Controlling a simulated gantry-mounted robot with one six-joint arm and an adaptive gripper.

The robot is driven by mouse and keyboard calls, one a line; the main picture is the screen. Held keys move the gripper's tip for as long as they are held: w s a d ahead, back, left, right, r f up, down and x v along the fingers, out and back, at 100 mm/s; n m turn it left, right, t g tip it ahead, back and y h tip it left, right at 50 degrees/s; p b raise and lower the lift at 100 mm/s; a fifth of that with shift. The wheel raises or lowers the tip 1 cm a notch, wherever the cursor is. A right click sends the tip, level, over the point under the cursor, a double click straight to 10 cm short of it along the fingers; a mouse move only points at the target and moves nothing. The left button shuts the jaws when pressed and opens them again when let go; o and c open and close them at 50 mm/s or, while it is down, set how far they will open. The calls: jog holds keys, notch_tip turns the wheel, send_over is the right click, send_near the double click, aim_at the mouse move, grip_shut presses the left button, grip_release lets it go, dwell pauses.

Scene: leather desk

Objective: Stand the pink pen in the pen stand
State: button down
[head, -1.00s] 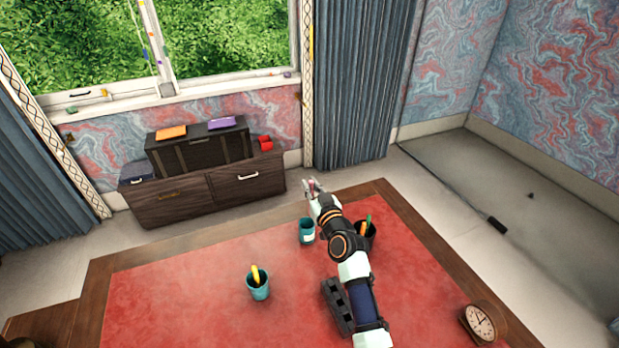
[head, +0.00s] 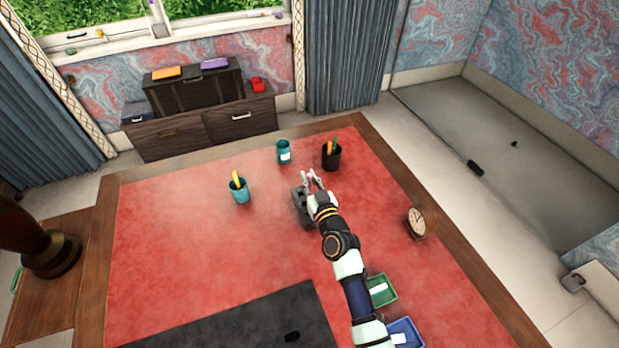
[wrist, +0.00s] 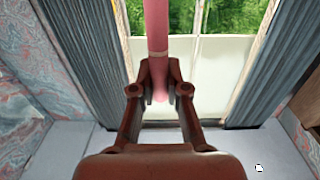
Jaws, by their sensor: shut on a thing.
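My gripper (wrist: 159,92) is shut on the pink pen (wrist: 157,28), which runs up out of the top of the wrist view, with its rounded lower end between the fingers. In the head view my gripper (head: 312,178) is small, with a bit of pink at its tips, and the pen's tilt is hard to tell. A dark grey block with openings (head: 300,208) is beside the gripper, partly behind my arm. I cannot tell for certain which holder is the pen stand.
A teal cup with a white label (head: 284,156) and a teal cup with a yellow item (head: 241,194) stand to the left. A clock (head: 416,223), a green tray (head: 381,291) and a blue tray (head: 405,334) are on the right. The red surface left of centre is clear.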

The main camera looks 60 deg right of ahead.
notch_tip(320, 180, down, 6)
jog(key=b, duration=0.6)
jog(key=shift+r, duration=0.1)
jog(key=shift+f+b, duration=2.6)
jog(key=shift+b, duration=0.65)
dwell(0.8)
jog(key=c, duration=1.1)
grip_release()
jog(key=shift+r, duration=0.1)
jog(key=shift+s+a, duration=0.1)
jog(key=shift+s, duration=0.05)
jog(key=v, duration=0.7)
jog(key=shift+s+a, duration=0.1)
jog(key=shift+s, duration=0.05)
